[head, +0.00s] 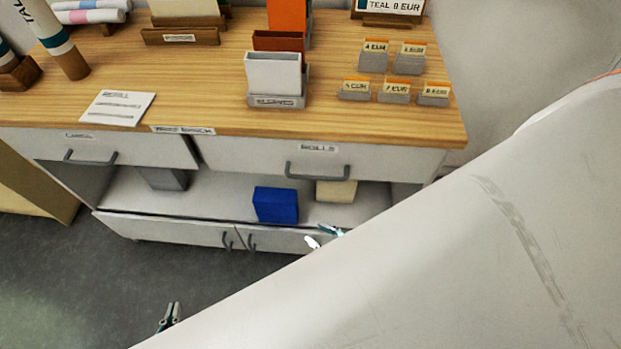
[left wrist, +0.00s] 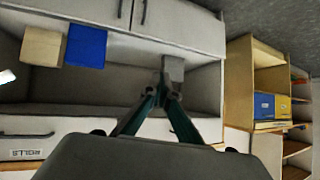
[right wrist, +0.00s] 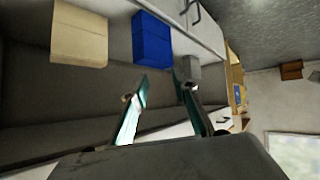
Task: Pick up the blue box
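The blue box (head: 275,205) stands on the open lower shelf of the cabinet, beside a cream box (head: 336,191). It also shows upper left in the left wrist view (left wrist: 86,46) and at the top in the right wrist view (right wrist: 152,39). My right gripper (head: 322,237) is open and empty, in front of the shelf, to the right of and below the blue box in the head view; its fingers show apart in the right wrist view (right wrist: 160,78). My left gripper (head: 171,311) is away from the cabinet at lower left; its fingertips meet in the left wrist view (left wrist: 165,85), with nothing visible between them.
A grey box (head: 163,178) stands on the shelf's left part. Drawers with handles (head: 317,170) overhang the shelf, and cabinet doors (head: 190,232) lie below. The wooden top (head: 215,95) carries card holders and signs. My large pale arm covers the lower right.

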